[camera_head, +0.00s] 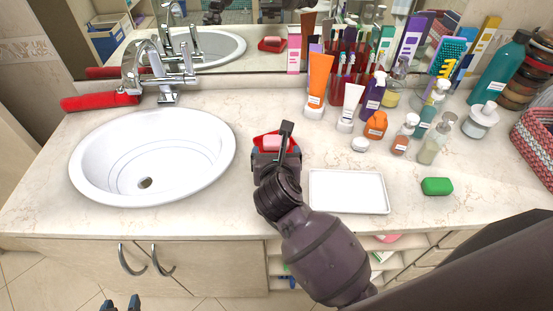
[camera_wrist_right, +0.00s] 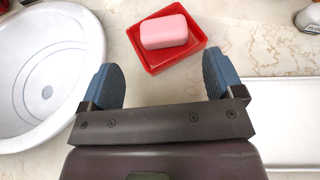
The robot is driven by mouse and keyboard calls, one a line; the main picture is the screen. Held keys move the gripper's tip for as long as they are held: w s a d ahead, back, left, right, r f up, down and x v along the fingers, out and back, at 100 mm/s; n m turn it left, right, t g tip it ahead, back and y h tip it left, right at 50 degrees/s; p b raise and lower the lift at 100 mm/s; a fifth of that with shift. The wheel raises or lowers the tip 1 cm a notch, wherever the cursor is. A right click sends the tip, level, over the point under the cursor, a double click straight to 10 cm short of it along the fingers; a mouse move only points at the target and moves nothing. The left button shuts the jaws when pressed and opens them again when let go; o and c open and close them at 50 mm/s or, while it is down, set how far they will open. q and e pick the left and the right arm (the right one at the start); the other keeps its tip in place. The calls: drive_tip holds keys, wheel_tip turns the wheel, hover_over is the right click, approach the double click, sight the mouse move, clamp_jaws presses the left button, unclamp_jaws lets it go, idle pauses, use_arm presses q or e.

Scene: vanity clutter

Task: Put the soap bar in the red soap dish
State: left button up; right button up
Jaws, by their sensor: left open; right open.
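The pink soap bar (camera_wrist_right: 164,31) lies in the red soap dish (camera_wrist_right: 154,66) in the right wrist view. In the head view the soap bar (camera_head: 272,142) and dish (camera_head: 257,138) are partly hidden behind my right gripper (camera_head: 276,158). The right gripper (camera_wrist_right: 163,85) is open and empty, its two blue fingers apart on the near side of the dish, not closed on the soap. My left gripper (camera_head: 121,303) is open and empty at the bottom left, below the counter's front edge.
The sink (camera_head: 150,155) is left of the dish and a white tray (camera_head: 348,191) is right of it. A green block (camera_head: 437,186) lies further right. Several bottles and tubes, including an orange tube (camera_head: 318,83), crowd the back right.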

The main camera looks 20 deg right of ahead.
drive_tip(key=shift+v, duration=1.3)
